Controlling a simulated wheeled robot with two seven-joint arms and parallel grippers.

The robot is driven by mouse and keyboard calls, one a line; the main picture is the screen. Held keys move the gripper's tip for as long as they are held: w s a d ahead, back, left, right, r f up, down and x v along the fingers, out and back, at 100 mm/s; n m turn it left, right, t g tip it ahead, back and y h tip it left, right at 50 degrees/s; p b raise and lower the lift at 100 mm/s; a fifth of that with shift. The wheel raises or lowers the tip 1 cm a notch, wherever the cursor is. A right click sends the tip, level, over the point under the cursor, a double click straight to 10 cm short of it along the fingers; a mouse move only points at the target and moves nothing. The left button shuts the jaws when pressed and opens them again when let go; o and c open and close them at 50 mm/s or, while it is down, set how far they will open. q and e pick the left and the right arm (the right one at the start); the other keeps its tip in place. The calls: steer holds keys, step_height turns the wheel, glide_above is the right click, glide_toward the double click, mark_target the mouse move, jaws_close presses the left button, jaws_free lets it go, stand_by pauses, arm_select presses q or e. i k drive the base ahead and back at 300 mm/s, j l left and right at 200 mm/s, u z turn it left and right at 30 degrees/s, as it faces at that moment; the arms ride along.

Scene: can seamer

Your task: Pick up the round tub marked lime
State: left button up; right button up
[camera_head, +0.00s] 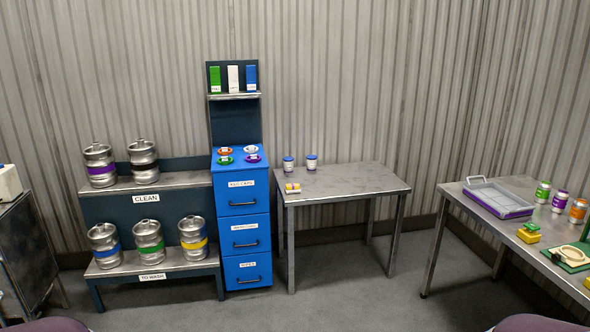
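No lime marking can be read from here, so I cannot tell which thing is the lime tub. Two small round white-and-blue tubs, a left one (288,163) and a right one (311,162), stand upright on the near-left back part of the metal table (350,181). Several small round coloured pieces with labels sit on top of the blue drawer cabinet (241,190), among them a green one (225,160); their labels are too small to read. Neither of my grippers shows in the head view.
Kegs stand on a two-level rack (180,181) at left. The right-hand table (500,215) holds a tray (497,199) and coloured cans (559,201). Open floor (370,290) lies in front.

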mark_target(289, 167)
steer(key=i, duration=1.4)
steer(key=i+j+z, duration=0.1)
steer(key=i, duration=1.35)
steer(key=i+j, duration=0.15)
steer(key=i, duration=1.25)
